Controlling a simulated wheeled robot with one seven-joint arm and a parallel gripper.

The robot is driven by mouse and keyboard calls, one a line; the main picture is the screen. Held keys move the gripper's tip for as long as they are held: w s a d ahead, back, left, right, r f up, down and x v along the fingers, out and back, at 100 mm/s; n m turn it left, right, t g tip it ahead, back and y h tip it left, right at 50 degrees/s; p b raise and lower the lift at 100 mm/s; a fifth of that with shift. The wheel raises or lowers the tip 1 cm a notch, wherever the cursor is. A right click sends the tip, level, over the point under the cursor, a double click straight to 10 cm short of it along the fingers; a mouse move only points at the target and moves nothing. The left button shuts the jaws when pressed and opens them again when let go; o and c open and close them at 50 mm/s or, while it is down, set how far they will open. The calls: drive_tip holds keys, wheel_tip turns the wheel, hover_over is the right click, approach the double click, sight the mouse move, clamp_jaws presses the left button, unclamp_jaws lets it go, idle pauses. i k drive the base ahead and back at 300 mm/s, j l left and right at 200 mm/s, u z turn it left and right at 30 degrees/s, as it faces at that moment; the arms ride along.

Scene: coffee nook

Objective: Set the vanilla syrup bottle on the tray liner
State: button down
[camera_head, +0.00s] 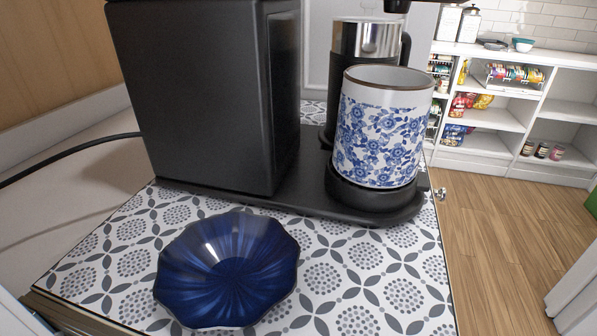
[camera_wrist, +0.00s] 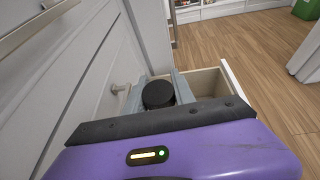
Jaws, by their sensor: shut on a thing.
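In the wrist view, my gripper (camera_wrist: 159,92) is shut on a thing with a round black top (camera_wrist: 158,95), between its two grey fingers. Only the top shows, so no label can be read, and I cannot tell for sure that it is the vanilla syrup bottle. It is over or inside an open drawer (camera_wrist: 210,82). My gripper is not in the head view. A white sheet with grey dotted flowers (camera_head: 370,290), which may be the tray liner, covers the counter in the head view. No syrup bottle shows there.
A blue fluted bowl (camera_head: 228,268) sits on the patterned sheet at the front. A black coffee machine (camera_head: 215,95) stands behind, with a blue-flowered canister (camera_head: 380,135) on its round base. The sheet's right front is clear. White cabinet fronts (camera_wrist: 75,75) lie left of my gripper.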

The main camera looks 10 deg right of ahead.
sight(381, 310)
drive_tip(key=k+u, duration=0.2)
drive_tip(key=k, duration=0.3)
drive_tip(key=k+j+u, duration=0.25)
drive_tip(key=k, duration=0.2)
drive_tip(key=u, duration=0.55)
drive_tip(key=i, duration=0.1)
